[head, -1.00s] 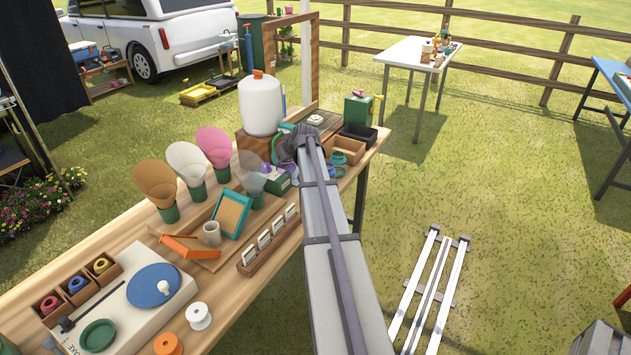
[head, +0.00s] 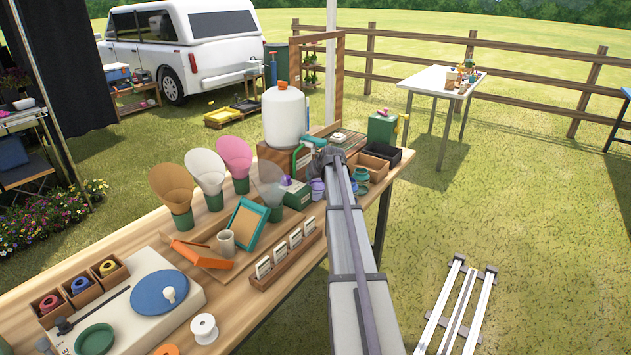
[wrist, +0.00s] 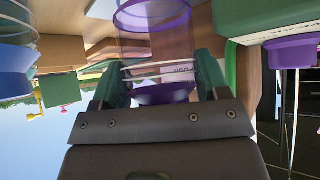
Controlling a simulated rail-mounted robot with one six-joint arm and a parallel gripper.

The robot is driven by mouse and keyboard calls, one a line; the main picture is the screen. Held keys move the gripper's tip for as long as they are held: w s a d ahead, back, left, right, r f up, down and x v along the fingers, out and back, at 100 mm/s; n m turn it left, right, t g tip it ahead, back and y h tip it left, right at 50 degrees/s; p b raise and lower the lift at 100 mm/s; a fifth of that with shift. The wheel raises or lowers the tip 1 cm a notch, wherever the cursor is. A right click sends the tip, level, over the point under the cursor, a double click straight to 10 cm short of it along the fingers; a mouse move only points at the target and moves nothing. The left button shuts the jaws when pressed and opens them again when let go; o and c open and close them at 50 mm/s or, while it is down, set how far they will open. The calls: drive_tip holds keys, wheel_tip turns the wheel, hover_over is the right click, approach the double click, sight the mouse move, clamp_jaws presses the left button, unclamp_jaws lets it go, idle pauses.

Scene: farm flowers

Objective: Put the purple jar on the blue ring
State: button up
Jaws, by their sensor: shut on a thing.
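The purple jar (wrist: 150,14) is clear-walled with purple ends in the wrist view. My gripper (wrist: 162,82) is shut on it, with a green finger on each side. In the head view, the purple jar (head: 317,190) shows just left of my gripper (head: 328,158), which is partly hidden by my arm. Teal and blue round pieces (head: 361,178) stand right of my arm near the table's edge. Blue round pieces (wrist: 14,75) also show at the left of the wrist view. I cannot tell which part is the blue ring.
A green box (head: 296,194) with a purple top stands left of the jar. A wooden tray (head: 373,165) and a black tray (head: 397,158) lie behind the teal pieces. A white tank (head: 284,118) and paper cones (head: 235,158) stand farther left.

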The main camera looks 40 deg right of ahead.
drive_tip(key=b+x, duration=0.3)
drive_tip(key=x, duration=0.2)
drive_tip(key=shift+w+r, duration=0.15)
drive_tip(key=shift+w, duration=0.05)
drive_tip(key=shift+r, duration=0.3)
drive_tip(key=shift+f, duration=0.25)
drive_tip(key=o, duration=1.1)
drive_tip(key=shift+r, duration=0.1)
